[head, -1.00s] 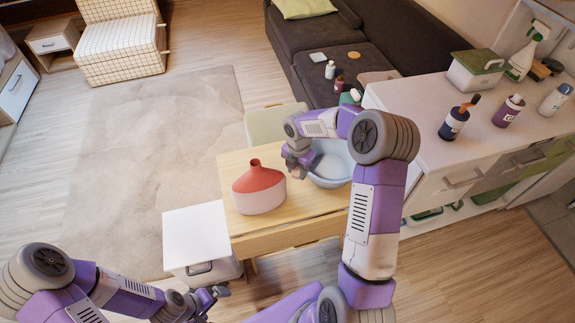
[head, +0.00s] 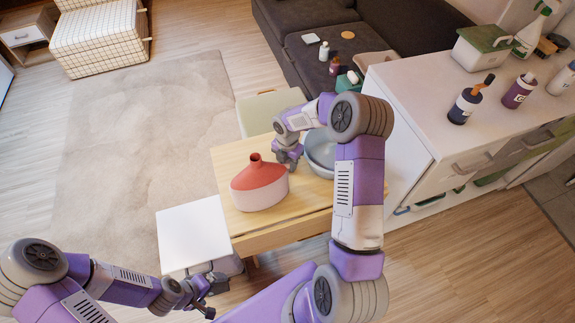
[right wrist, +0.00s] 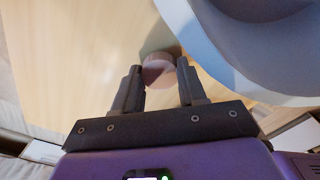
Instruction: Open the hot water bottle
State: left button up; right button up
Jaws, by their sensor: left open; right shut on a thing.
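The hot water bottle (head: 259,184), pale pink below with a red sloping top and short neck, stands upright on the small wooden table. A dark opening shows at the top of its neck. My right gripper (head: 287,166) is just right of the bottle, between it and the grey-blue bowl (head: 322,155), low over the table. In the right wrist view it is shut on a small round pinkish piece (right wrist: 158,70), which looks like a cap; its exact identity is unclear. My left gripper (head: 214,284) is open and empty, low at the front, away from the bottle.
The wooden table (head: 290,222) has bare top in front of the bowl. A white stool-like box (head: 192,235) stands left of it. A counter (head: 420,105) with bottles is at the right, a dark sofa (head: 290,50) behind. A green-backed chair (head: 265,108) is beyond the table.

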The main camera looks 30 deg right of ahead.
aim_at(287, 164)
jog(key=shift+f, duration=0.3)
jog(key=shift+f, duration=0.2)
jog(key=o, duration=1.2)
notch_tip(287, 164, up, 12)
jog(key=p, duration=0.4)
jog(key=shift+r+p, duration=0.25)
jog(key=shift+p, duration=0.1)
